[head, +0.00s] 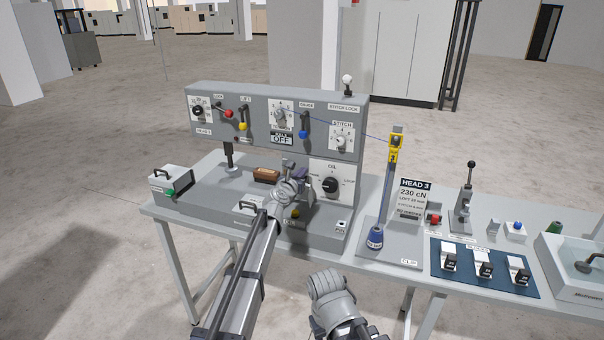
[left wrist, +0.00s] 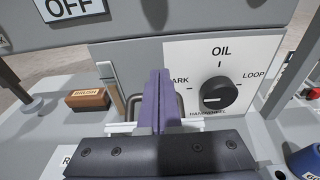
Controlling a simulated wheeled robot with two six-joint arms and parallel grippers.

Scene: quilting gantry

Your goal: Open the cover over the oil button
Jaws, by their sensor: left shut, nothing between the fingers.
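The sewing head's white panel (head: 332,184) carries a black dial (head: 330,185). It also shows in the left wrist view (left wrist: 219,95), with OIL printed above the dial and LOOP at its right. My left gripper (head: 302,172) is in front of the machine, left of that panel. Its purple fingers (left wrist: 156,90) are pressed together and empty. A small yellow button (head: 295,213) shows on the machine's bed just below the left gripper; its label is too small to read. I cannot make out the cover; the gripper hides part of that area. My right gripper is not in view.
A brown brush (head: 266,174) lies on the bed left of the gripper. Farther right are the HEAD 3 card (head: 411,199) and a blue mat (head: 462,270). Levers line the upper panel.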

